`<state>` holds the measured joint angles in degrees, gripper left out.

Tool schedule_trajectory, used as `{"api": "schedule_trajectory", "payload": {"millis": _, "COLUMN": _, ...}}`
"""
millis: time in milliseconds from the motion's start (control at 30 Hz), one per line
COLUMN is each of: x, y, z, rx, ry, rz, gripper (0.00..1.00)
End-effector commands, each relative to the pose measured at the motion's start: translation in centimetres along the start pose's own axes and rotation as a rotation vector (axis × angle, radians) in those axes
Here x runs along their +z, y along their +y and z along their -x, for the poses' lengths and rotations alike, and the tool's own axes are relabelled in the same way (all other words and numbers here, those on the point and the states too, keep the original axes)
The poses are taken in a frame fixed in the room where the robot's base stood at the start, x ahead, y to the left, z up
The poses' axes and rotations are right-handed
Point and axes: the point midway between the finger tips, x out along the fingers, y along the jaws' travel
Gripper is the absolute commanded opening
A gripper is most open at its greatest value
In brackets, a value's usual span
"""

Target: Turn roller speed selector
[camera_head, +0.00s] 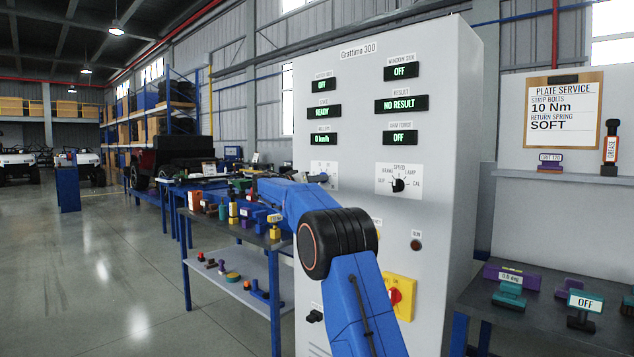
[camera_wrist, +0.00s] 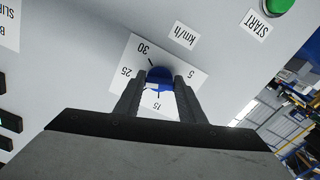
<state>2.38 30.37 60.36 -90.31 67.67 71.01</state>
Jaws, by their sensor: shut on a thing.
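The roller speed selector is a blue knob (camera_wrist: 159,73) in the wrist view, on a white dial plate (camera_wrist: 128,60) marked 5, 15, 25 and 30 with a km/h label above. My gripper (camera_wrist: 160,80) has one finger on each side of the knob and is shut on it. The fingers and wrist cover parts of the knob and the lower plate, and I cannot tell for sure which number the knob points to. In the head view my gripper (camera_head: 319,178) reaches the cabinet's left dial, which is largely hidden behind my arm.
The grey cabinet (camera_head: 450,250) has several displays, including READY (camera_head: 323,111) and 0 km/h. A second selector (camera_head: 398,185) and a yellow-backed red switch (camera_head: 398,296) are to the right. A green START button (camera_wrist: 279,6) shows in the wrist view. A cluttered bench (camera_head: 225,214) stands left.

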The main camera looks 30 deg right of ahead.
Motion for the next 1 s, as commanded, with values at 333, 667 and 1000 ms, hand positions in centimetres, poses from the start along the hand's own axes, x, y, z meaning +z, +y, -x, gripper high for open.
{"api": "schedule_trajectory", "payload": {"millis": 333, "x": 0.23, "y": -0.18, "z": 0.01, "rx": 0.000, "ry": -0.003, "rz": -0.078, "gripper": 0.14}}
{"api": "schedule_trajectory", "payload": {"millis": 667, "x": 0.21, "y": -0.17, "z": 0.01, "rx": 0.000, "ry": -0.003, "rz": -0.083, "gripper": 0.14}}
{"api": "schedule_trajectory", "payload": {"millis": 1000, "x": 0.09, "y": -0.10, "z": 0.01, "rx": 0.000, "ry": -0.001, "rz": -0.083, "gripper": 0.55}}
